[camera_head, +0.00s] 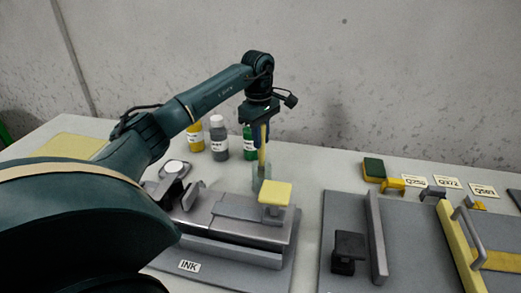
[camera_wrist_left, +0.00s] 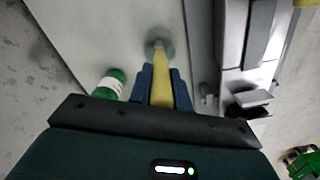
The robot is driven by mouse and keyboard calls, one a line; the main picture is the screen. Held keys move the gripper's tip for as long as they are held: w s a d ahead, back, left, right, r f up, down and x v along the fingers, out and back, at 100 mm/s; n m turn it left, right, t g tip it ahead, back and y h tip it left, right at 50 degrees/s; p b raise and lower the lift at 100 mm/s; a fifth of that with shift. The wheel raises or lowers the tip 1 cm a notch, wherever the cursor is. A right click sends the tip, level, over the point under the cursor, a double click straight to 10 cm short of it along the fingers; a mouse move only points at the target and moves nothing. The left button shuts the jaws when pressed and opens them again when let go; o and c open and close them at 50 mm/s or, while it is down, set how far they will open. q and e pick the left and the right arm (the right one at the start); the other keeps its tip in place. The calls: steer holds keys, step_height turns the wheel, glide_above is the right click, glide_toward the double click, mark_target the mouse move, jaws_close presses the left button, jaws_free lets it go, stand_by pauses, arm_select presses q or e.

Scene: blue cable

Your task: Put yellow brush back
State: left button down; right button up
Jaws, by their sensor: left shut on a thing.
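The yellow brush (camera_head: 262,150) is upright in my left gripper (camera_head: 261,135), which is shut on its handle. The brush also shows in the left wrist view (camera_wrist_left: 160,75), between the two blue fingers (camera_wrist_left: 160,88). Its lower end is at a clear glass-like cup (camera_head: 261,178), which also shows in the wrist view (camera_wrist_left: 159,48). The end seems to be inside the cup, but I cannot tell how deep. My right gripper is not in view.
Yellow (camera_head: 195,135), grey (camera_head: 219,138) and green (camera_head: 249,142) bottles stand behind the cup. The INK station (camera_head: 240,225) with a yellow-topped block (camera_head: 275,195) is just in front. A grey board (camera_head: 345,215) with a yellow bar lies to the right.

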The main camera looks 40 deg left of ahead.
mark_target(261, 164)
arm_select(q)
step_height(261, 164, down, 4)
steer(key=shift+r, duration=0.1)
steer(key=c, duration=1.3)
jaws_free()
steer(key=shift+r, duration=0.15)
steer(key=r, duration=1.1)
steer(key=shift+a+r, duration=0.35)
steer(key=shift+r, duration=0.05)
